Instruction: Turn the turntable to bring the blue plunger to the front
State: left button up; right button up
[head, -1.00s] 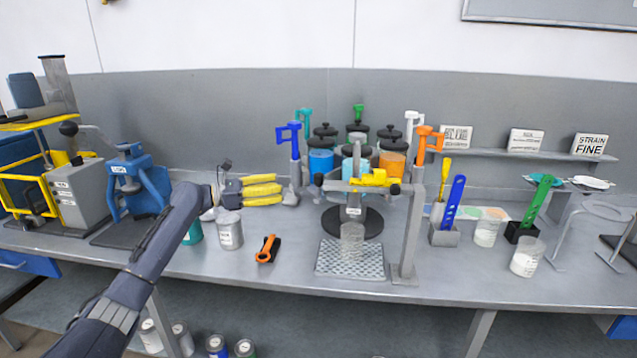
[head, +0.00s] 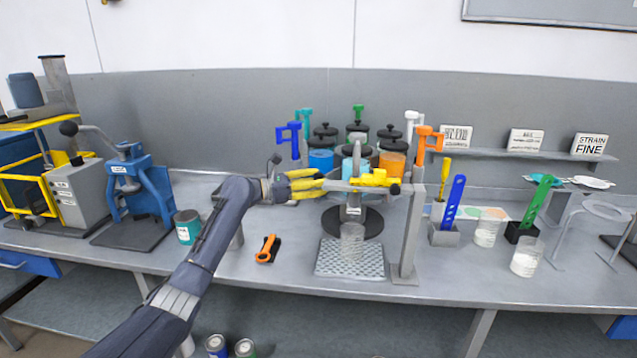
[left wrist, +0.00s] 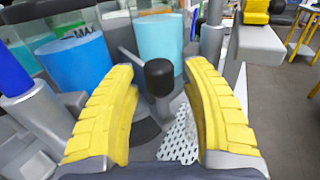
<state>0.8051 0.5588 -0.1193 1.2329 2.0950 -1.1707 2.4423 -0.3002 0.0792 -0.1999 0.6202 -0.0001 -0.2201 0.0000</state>
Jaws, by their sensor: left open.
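The blue plunger (head: 289,131) stands upright at the left of the turntable's ring; its blue and grey parts also show at the left edge of the left wrist view (left wrist: 14,80). Teal (head: 303,117), green (head: 358,111), white (head: 412,124) and orange (head: 428,138) plungers stand around the ring. The orange one is at the front right. Lidded jars with coloured liquid, such as the blue jar (head: 320,160), stand between them. My left gripper (head: 324,181) is open at the ring's front left. Its yellow fingers are on either side of a black knob (left wrist: 159,77), with gaps visible.
A teal can (head: 187,227) and a blue press (head: 140,190) are farther left. Plastic beakers (head: 526,257) stand at the right.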

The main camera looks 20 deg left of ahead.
pick_arm(q)
jog(key=shift+o, duration=0.2)
grip_shut()
dwell(0.3)
